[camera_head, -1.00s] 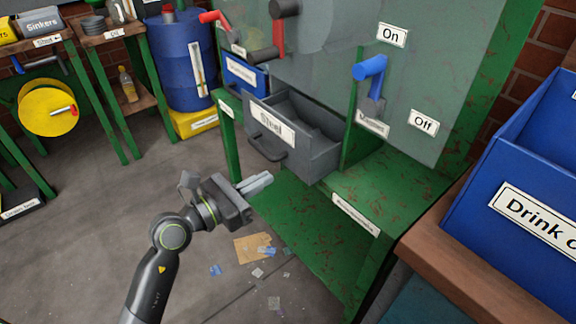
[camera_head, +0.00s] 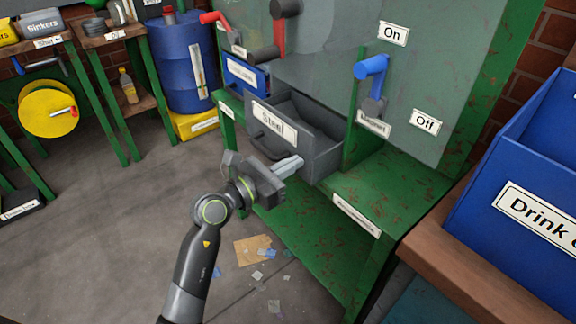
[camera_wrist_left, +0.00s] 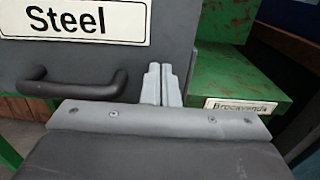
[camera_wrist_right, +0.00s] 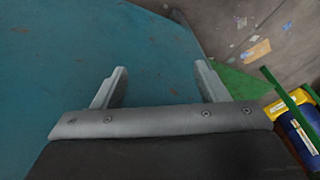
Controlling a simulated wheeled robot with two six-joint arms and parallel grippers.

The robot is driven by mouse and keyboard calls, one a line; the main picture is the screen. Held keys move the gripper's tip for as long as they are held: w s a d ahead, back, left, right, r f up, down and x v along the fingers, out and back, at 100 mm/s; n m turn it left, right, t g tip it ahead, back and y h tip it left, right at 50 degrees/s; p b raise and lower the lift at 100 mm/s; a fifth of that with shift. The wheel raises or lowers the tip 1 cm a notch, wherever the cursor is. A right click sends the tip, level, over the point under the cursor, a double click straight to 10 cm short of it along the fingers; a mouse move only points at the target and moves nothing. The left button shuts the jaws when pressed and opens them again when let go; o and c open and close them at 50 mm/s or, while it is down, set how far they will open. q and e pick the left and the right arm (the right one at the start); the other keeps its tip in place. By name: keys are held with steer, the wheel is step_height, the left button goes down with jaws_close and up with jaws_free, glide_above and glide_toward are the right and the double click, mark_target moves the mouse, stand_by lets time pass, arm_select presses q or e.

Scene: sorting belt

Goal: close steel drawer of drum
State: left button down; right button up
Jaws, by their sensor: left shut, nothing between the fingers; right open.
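The grey steel drawer (camera_head: 318,160) with its "Steel" label is pulled out from the green machine, the drum (camera_head: 330,45). The drawer looks empty inside where I can see. My left gripper (camera_head: 297,163) is shut and empty, in front of the drawer's front panel, toward its right part. In the left wrist view, the shut fingers (camera_wrist_left: 161,85) are at the right edge of the drawer front (camera_wrist_left: 75,60), right of the dark handle (camera_wrist_left: 75,85); I cannot tell whether they touch it. My right gripper (camera_wrist_right: 163,88) is open and empty; it is out of the head view.
A blue drawer (camera_head: 246,75) sits left of the steel one. A blue-handled lever (camera_head: 370,68) is between "On" and "Off" signs. A green ledge (camera_head: 385,180) lies right of the drawer. A blue bin (camera_head: 530,150) stands at right. Litter (camera_head: 254,250) lies on the floor.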

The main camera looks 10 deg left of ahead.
arm_select(q)
steer(key=x, duration=0.9)
steer(key=shift+s+r, duration=0.1)
steer(key=shift+r, duration=0.05)
arm_select(e)
steer(key=shift+s+f, duration=0.2)
steer(key=shift+f, duration=0.1)
arm_select(q)
steer(key=shift+r, duration=0.1)
steer(key=shift+a, duration=0.1)
arm_select(e)
steer(key=shift+r, duration=0.1)
